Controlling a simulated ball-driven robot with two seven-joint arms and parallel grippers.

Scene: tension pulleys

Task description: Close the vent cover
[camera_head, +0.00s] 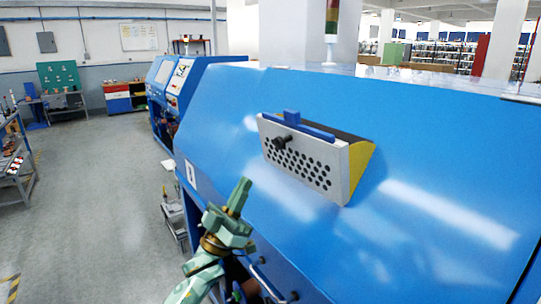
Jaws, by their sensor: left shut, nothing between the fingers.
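The vent cover (298,163) is a light grey plate with rows of round holes and a dark knob (284,142). It sits on the sloped front of a blue machine (420,130). It stands tilted out from the machine, with a yellow side (360,168) and a dark top edge showing behind it. A blue bracket (292,117) lies along its top. My left gripper (240,196) is green, shut and empty. It is below and left of the cover, apart from it, pointing upward. My right gripper is not in view.
A dark handle bar (268,282) sits on the machine's lower front, close to my left arm. Another blue machine (178,88) stands behind at the left. The grey floor (95,200) at left is open, with a workbench (14,160) at the far left edge.

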